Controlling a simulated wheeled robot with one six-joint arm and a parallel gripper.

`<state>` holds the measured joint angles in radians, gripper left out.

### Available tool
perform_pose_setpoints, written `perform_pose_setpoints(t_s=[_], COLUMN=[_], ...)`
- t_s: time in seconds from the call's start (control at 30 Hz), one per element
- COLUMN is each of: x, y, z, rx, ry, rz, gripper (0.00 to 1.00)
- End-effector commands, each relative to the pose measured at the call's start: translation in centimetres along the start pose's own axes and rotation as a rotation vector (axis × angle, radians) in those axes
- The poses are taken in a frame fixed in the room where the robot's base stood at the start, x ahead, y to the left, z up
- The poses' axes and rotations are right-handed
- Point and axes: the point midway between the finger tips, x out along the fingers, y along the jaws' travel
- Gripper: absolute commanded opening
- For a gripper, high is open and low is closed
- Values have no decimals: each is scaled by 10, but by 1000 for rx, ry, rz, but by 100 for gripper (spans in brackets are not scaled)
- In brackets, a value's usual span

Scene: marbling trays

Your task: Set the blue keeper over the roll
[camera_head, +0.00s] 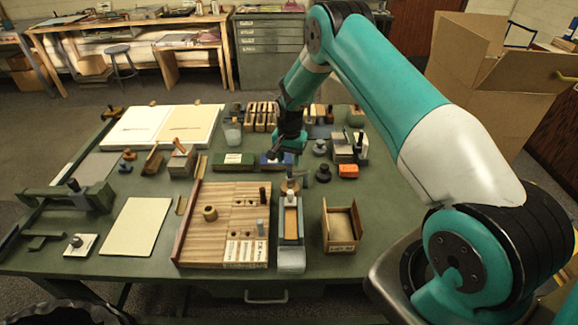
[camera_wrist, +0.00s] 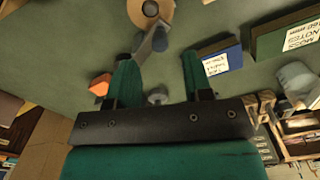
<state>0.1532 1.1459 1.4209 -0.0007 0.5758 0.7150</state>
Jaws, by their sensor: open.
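In the head view the roll (camera_head: 290,187) sits at the far end of a long blue-grey holder (camera_head: 291,240). A blue-grey lever-like piece with a rounded end, which looks like the blue keeper (camera_wrist: 158,42), lies beside the roll's edge and is not clearly over it. My gripper (camera_wrist: 157,62) is open and empty, with this piece showing between and beyond its fingertips. In the head view my gripper (camera_head: 280,156) hangs just behind the roll. Contact cannot be told.
Black knobs (camera_head: 322,173) and an orange block (camera_head: 348,171) are to the right. A slatted wooden board (camera_head: 222,195) lies left of the holder, an open wooden box (camera_head: 341,228) right.

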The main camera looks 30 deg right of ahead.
Motion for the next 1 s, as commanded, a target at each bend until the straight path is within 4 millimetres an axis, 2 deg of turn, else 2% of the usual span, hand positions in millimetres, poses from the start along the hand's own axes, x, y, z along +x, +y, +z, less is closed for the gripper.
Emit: perform_pose_setpoints(t_s=[0.13, 0.3, 0.67, 0.7, 0.9, 1.0], x=[27, 47, 55, 55, 54, 54], y=[1, 0, 0, 0, 0, 0], z=[1, 0, 0, 0, 0, 0], rx=[0, 0, 0, 0, 0, 0], ry=[-2, 1, 1, 1, 1, 1], rz=[2, 0, 0, 0, 0, 0], gripper=[46, 46, 46, 44, 0, 0])
